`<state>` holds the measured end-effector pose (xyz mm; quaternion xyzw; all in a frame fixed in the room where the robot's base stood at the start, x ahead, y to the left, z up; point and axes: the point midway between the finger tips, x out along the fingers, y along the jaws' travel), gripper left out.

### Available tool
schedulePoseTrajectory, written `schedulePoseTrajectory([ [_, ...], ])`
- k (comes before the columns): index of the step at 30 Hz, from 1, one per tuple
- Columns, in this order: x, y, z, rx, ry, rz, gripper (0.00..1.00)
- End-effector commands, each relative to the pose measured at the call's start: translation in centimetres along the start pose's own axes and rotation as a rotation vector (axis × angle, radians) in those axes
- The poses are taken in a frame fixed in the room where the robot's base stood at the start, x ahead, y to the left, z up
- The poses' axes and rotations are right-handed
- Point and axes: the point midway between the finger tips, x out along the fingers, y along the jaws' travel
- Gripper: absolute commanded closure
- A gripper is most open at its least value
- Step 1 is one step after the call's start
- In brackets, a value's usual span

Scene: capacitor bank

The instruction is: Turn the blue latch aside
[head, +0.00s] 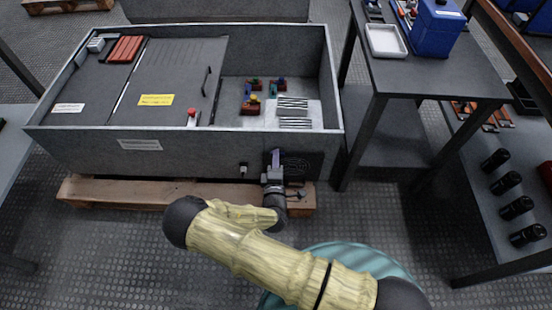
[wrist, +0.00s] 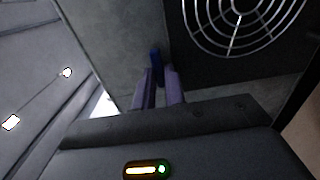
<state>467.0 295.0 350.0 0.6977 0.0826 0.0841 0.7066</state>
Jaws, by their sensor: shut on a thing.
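The blue latch (wrist: 155,58) shows in the wrist view as a small dark blue piece on the grey box wall, beside a round fan grille. My gripper (wrist: 158,76) has its two purple fingers shut on the latch, one on each side. In the head view my gripper (head: 275,160) is at the front wall of the grey box (head: 90,148), low and towards its right end. There the latch is hidden by my gripper. How far the latch is turned cannot be told.
The fan grille (wrist: 240,22) is right of my fingers. The box stands on a wooden pallet (head: 120,195). A small knob (head: 243,169) juts from the front wall to the left. A table (head: 440,80) with a white tray (head: 386,41) stands to the right.

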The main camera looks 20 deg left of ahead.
Motion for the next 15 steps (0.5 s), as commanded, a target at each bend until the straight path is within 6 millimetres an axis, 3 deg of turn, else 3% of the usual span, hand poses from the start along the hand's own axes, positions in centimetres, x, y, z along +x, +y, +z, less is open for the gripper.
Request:
schedulePoseTrajectory([
  [9,-0.1,-0.22,0.37,-0.008,-0.008,-0.006,1.0],
  [10,-0.1,-0.22,0.37,-0.008,-0.008,-0.006,0.86],
  [13,-0.08,-0.19,0.3,-0.007,-0.007,-0.005,0.67],
  [15,-0.06,-0.15,0.24,-0.006,-0.005,-0.004,0.66],
])
